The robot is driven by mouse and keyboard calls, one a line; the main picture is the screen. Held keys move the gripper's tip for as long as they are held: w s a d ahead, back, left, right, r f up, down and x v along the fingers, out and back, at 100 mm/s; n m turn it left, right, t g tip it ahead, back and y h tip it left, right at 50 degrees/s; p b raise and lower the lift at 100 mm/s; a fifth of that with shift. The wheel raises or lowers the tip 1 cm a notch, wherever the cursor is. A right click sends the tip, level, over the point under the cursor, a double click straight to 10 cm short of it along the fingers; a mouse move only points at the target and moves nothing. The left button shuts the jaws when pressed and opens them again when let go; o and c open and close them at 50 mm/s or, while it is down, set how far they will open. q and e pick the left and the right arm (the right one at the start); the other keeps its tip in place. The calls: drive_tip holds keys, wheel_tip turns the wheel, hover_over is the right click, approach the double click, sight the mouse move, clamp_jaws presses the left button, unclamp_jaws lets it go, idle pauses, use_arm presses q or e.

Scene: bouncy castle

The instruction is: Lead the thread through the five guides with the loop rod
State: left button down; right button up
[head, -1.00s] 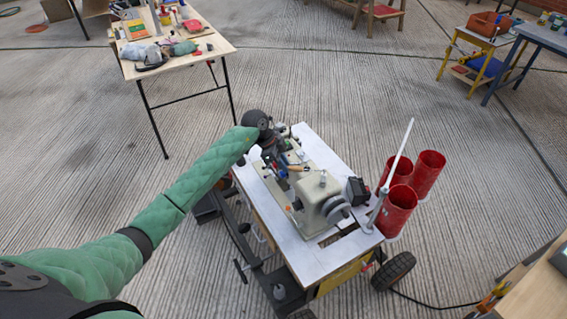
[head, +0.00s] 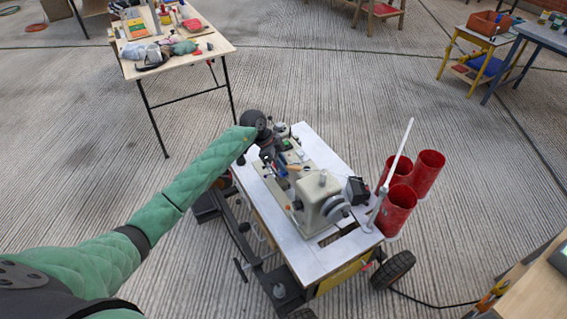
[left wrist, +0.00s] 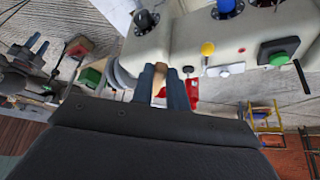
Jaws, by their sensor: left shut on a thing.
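A cream sewing machine (head: 322,200) stands on a white-topped wheeled table (head: 285,232) in the head view. My left gripper (head: 284,167) is over the far end of the machine. In the left wrist view its two dark fingers (left wrist: 165,88) are shut on a small tan piece (left wrist: 159,93), which may be the loop rod's handle. The rod's loop end is not clear. The cream machine body (left wrist: 188,45) is close beyond the fingers, with a yellow knob (left wrist: 207,49) and a green button (left wrist: 278,59). The thread and the five guides are too small to tell apart. My right gripper is out of view.
A black box (head: 357,190) sits beside the machine. A cluttered workbench (head: 215,45) stands at the back left. The concrete floor around is mostly clear.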

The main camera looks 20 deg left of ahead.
use_arm(q)
drive_tip(key=a, duration=0.4)
drive_tip(key=shift+s+a+f+p, duration=0.15)
drive_tip(key=shift+s+p, duration=0.05)
drive_tip(key=shift+p, duration=0.1)
idle(0.7)
